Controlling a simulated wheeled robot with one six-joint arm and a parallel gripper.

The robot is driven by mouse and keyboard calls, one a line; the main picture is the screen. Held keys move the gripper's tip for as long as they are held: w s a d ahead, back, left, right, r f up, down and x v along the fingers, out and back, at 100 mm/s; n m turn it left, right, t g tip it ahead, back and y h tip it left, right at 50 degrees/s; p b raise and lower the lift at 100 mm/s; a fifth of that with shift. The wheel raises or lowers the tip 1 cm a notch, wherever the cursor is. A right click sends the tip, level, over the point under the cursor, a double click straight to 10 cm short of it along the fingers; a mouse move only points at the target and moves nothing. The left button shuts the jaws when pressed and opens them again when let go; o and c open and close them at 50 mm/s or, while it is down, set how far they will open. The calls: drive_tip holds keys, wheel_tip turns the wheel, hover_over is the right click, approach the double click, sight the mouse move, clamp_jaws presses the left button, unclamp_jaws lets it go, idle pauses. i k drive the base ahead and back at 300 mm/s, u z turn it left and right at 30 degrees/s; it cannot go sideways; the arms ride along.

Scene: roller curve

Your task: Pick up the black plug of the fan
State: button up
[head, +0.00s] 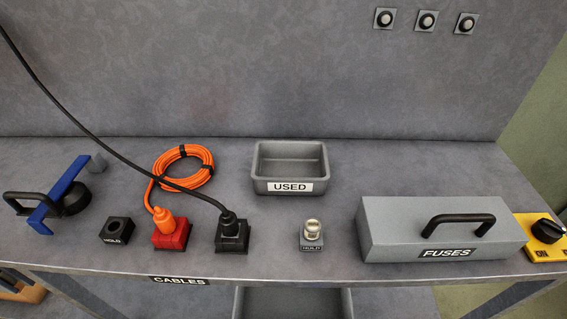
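The black plug (228,219) stands upright in a black socket block (232,238) on the bench, left of the middle. Its black cable (110,148) rises from the plug to the upper left and leaves the picture. The fan itself cannot be made out. My gripper is not in view.
Close left of the black plug, an orange plug (163,217) sits in a red block (172,237), with a coiled orange cable (184,168) behind. A HOLD block (117,230), USED tray (290,188), fuse holder (312,230) and FUSES box (400,243) stand around.

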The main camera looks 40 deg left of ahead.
sight(229, 226)
drive_tip(key=u, duration=1.9)
